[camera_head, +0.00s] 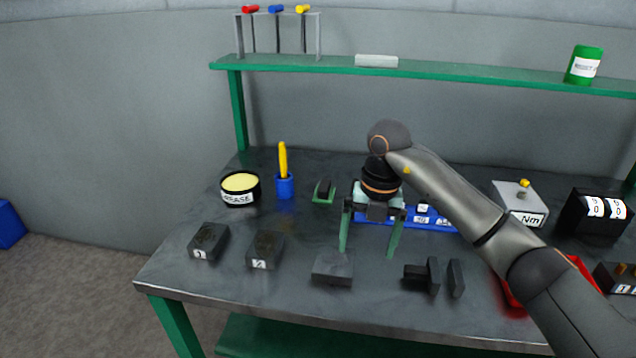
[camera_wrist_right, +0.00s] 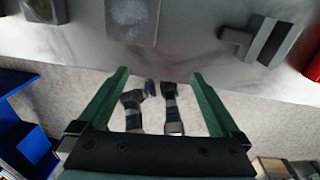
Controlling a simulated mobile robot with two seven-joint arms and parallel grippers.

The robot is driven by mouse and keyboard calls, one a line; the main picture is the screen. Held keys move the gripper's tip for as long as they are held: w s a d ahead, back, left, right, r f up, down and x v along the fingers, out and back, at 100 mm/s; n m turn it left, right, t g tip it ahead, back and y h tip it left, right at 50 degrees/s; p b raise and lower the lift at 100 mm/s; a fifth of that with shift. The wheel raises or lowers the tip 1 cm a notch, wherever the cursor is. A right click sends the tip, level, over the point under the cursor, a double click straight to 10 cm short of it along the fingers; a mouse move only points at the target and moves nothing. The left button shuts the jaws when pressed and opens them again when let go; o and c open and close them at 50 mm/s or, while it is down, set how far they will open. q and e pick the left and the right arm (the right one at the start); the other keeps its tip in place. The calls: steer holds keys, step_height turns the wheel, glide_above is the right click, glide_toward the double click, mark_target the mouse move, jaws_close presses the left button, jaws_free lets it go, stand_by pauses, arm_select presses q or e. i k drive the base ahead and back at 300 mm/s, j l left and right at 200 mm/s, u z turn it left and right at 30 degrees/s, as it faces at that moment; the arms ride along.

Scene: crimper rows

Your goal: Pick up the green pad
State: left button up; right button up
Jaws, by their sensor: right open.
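A small green pad (camera_head: 316,197) lies on the grey bench, left of the middle in the head view. A dark block (camera_head: 325,187) sits on it and hides part of it. My right gripper (camera_head: 368,253) is open and empty, with its green fingers pointing down over the bench. It is to the right of the pad and nearer the front edge. In the right wrist view my right gripper (camera_wrist_right: 158,76) shows its fingers spread apart with nothing held between them. The pad cannot be made out there. My left gripper is not in view.
A grease tin (camera_head: 240,201) and a blue cup (camera_head: 284,188) with a yellow tool stand left of the pad. Numbered dark blocks (camera_head: 208,242) and a plain grey block (camera_head: 333,268) lie in front. A blue rack (camera_head: 435,222) is behind my right gripper. A green shelf (camera_head: 440,74) spans the back.

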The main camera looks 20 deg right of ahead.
mark_target(324, 193)
steer(key=i, duration=1.2)
